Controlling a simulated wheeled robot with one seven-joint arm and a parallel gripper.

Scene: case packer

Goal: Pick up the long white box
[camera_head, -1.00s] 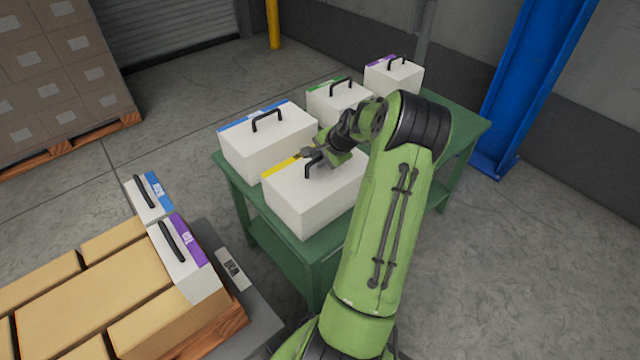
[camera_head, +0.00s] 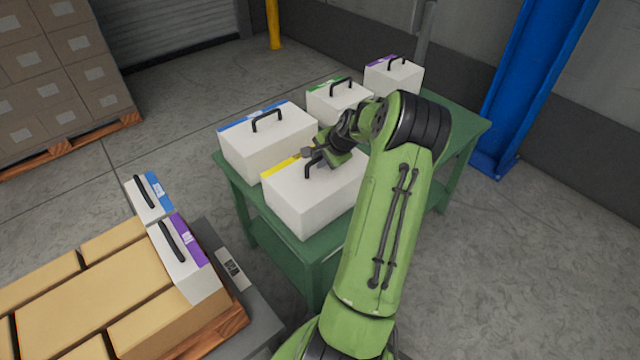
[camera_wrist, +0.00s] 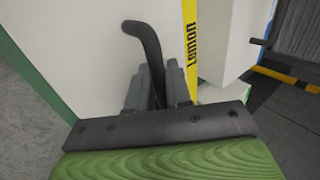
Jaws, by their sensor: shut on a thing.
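A long white box with a yellow stripe (camera_head: 305,200) is at the near side of the green table (camera_head: 228,180). In the wrist view its white top (camera_wrist: 85,50) fills the left and middle, and the yellow stripe reads "Lemon". My gripper (camera_head: 318,160) is over the box top, shut on its black handle (camera_wrist: 147,42). In the wrist view the two fingers (camera_wrist: 157,85) stand on either side of the handle. My arm hides the right part of the box in the head view. I see no clear gap between box and table.
A long blue-striped white box (camera_head: 265,145) stands close behind on the left. Smaller green-striped (camera_head: 335,103) and purple-striped (camera_head: 393,80) boxes stand farther back. Two handled white boxes and brown cartons (camera_head: 90,295) lie on a pallet at lower left. A blue post (camera_head: 535,80) rises at right.

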